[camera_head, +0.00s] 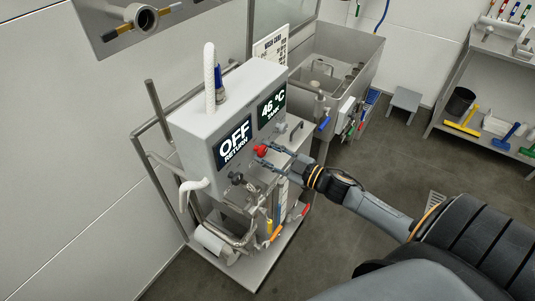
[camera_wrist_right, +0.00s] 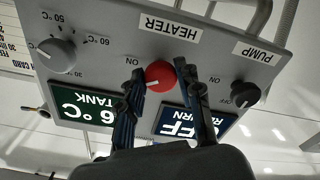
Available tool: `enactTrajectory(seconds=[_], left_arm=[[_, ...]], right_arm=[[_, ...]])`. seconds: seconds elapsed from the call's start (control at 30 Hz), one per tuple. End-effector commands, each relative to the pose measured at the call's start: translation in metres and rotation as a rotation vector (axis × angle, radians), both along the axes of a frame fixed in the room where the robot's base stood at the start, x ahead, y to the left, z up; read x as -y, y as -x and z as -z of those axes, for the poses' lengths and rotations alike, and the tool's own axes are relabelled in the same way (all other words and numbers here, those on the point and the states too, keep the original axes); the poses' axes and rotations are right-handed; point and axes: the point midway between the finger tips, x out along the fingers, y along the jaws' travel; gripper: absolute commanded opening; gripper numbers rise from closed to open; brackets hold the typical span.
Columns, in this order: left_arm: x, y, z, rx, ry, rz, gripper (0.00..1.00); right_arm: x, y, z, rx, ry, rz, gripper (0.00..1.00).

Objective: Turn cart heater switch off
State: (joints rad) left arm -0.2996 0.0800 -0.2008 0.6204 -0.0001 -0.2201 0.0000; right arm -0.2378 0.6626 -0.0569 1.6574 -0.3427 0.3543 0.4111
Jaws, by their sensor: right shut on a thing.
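The cart's grey control box (camera_head: 200,122) stands at centre left in the head view. Its red heater knob (camera_head: 261,150) sits on the front panel, and in the wrist view the knob (camera_wrist_right: 160,74) is under the HEATER label (camera_wrist_right: 171,27). My right gripper (camera_wrist_right: 160,71) is shut on the knob, one finger on each side. A light mark shows on the knob's lower edge in the wrist view. An ON label (camera_wrist_right: 132,61) is left of it; I see no OFF label for the heater. My left gripper is not in view.
The panel has a tank display (camera_head: 271,107) reading 46 °C and a return display (camera_head: 233,142) reading OFF. In the wrist view, a black pump knob (camera_wrist_right: 245,94) and a grey temperature knob (camera_wrist_right: 56,53) flank the heater knob. Open floor (camera_head: 390,155) lies to the right.

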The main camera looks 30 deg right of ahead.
Motion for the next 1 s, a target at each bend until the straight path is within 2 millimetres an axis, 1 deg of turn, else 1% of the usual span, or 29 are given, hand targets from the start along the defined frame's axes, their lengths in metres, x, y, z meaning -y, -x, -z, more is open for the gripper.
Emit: enactTrajectory(seconds=[0.7,1.0], left_arm=[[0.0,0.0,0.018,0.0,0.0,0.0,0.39],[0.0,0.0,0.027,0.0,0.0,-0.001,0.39]], right_arm=[[0.001,0.0,0.0,0.261,0.626,0.001,0.03],[0.0,0.0,0.0,0.345,0.831,-0.001,0.03]])
